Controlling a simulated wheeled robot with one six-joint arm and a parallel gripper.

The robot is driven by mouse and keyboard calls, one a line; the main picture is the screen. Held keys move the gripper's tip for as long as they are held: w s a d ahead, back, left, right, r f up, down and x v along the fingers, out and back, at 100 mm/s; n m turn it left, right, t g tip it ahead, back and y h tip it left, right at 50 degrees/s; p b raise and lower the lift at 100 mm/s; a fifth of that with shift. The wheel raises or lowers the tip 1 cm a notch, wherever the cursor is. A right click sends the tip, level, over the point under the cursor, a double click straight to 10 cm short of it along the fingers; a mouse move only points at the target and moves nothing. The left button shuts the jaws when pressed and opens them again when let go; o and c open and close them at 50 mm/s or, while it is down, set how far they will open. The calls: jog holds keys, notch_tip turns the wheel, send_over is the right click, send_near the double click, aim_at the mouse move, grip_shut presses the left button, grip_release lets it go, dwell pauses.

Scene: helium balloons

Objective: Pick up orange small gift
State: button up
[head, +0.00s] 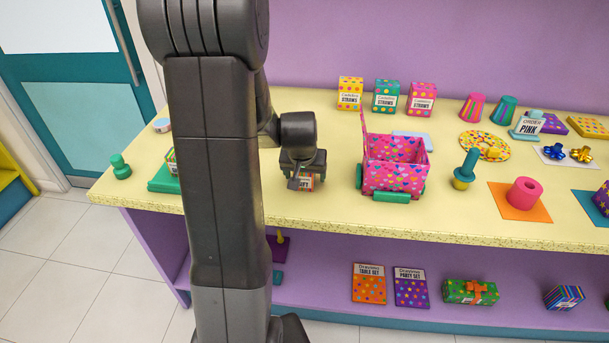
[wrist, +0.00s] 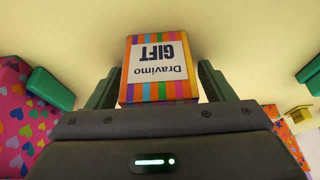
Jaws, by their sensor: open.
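The small orange gift (wrist: 158,88) is a box with coloured stripes and a white label reading "Dravimo GIFT". In the wrist view it sits between the two fingers of my gripper (wrist: 158,85), with a finger on each side. The fingers are open, and a thin gap shows beside the box. In the head view the gift (head: 306,183) stands on the yellow counter, partly hidden under my gripper (head: 303,180), which reaches down over it.
A pink heart-patterned cart (head: 395,165) stands close to the right of the gift on the yellow counter (head: 335,205). A green stamp (head: 121,167) is at the far left. Boxes of straws (head: 386,96) line the back. The shelf below holds a green gift (head: 470,291).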

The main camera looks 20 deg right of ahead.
jog(key=c, duration=1.2)
jog(key=shift+r, duration=0.15)
